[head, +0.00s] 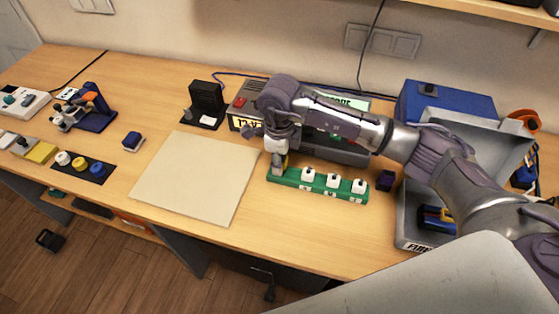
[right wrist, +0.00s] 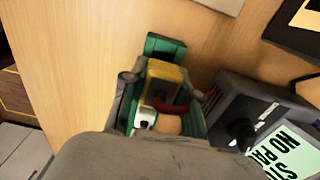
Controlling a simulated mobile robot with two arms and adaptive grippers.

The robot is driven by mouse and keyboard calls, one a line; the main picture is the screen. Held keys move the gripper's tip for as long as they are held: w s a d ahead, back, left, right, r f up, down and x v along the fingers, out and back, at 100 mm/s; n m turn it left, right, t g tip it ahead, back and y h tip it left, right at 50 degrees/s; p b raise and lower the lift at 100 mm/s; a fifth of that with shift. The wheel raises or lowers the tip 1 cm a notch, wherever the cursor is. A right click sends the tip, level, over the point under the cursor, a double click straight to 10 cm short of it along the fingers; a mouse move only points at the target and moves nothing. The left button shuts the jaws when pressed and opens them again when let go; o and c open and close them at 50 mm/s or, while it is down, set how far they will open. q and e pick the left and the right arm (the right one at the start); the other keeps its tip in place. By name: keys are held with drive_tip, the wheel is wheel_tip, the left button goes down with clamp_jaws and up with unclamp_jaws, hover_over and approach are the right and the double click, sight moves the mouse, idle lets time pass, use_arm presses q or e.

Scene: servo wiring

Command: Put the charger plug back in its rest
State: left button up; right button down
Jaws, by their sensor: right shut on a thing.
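My right gripper (head: 279,157) is at the left end of a green rail (head: 318,186) on the table. In the right wrist view its fingers (right wrist: 166,86) are shut on a yellow block (right wrist: 163,72), which is over the green rail (right wrist: 165,45). A red part and a white part show beside the block. I cannot tell whether this block is the charger plug or whether it is seated in the rail. Several white pieces (head: 333,181) stand along the rail. A black stand (head: 207,104) is farther back. My left gripper is not in view.
A beige mat (head: 196,178) lies left of the rail. A grey unit (head: 345,148) with a green label is behind the rail. A grey bin (head: 418,232) and a dark purple block (head: 385,180) are at the right. The table in front of the rail is clear.

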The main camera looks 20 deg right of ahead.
drive_tip(key=shift+b, duration=0.35)
idle(0.6)
drive_tip(key=shift+f+b, duration=0.75)
drive_tip(key=shift+f, duration=0.15)
drive_tip(key=c, duration=0.8)
unclamp_jaws()
drive_tip(key=shift+r, duration=0.15)
wheel_tip(320, 180, up, 12)
drive_tip(key=shift+f, duration=0.1)
